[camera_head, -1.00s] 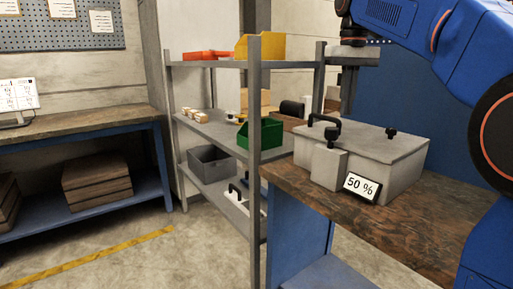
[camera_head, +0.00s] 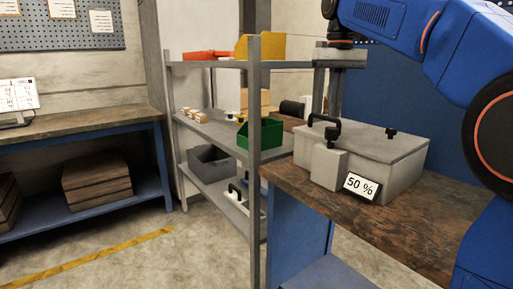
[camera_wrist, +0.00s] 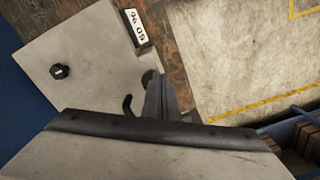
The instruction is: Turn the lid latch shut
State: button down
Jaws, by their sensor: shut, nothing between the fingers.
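A light grey box with a flat lid (camera_head: 365,142) stands on the workbench. The lid has a black arched handle (camera_head: 323,119) at its left and a small black knob (camera_head: 391,132) toward the right, also in the wrist view (camera_wrist: 59,71). A dark knob (camera_head: 334,133) sits on a grey block (camera_head: 328,166) at the box's front corner; I cannot tell which knob is the latch. My gripper (camera_head: 333,108) is shut and empty, pointing down near the handle. In the wrist view its fingers (camera_wrist: 157,84) partly cover a dark part; contact cannot be told.
A "50 %" sign (camera_head: 361,186) leans at the box's front. The wooden bench top (camera_head: 400,225) is clear in front. A grey shelf post (camera_head: 254,180) stands to the left, with a green bin (camera_head: 257,136) and a yellow bin (camera_head: 265,47) on the shelves.

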jog(key=shift+f, duration=2.4)
jog(key=shift+d, duration=0.7)
jog(key=shift+w+d, duration=0.2)
jog(key=shift+d, duration=0.45)
jog(key=shift+s, duration=0.1)
jog(key=shift+s+d, duration=0.2)
jog(key=shift+s, duration=0.05)
jog(key=shift+r, duration=3)
jog(key=shift+a, duration=0.1)
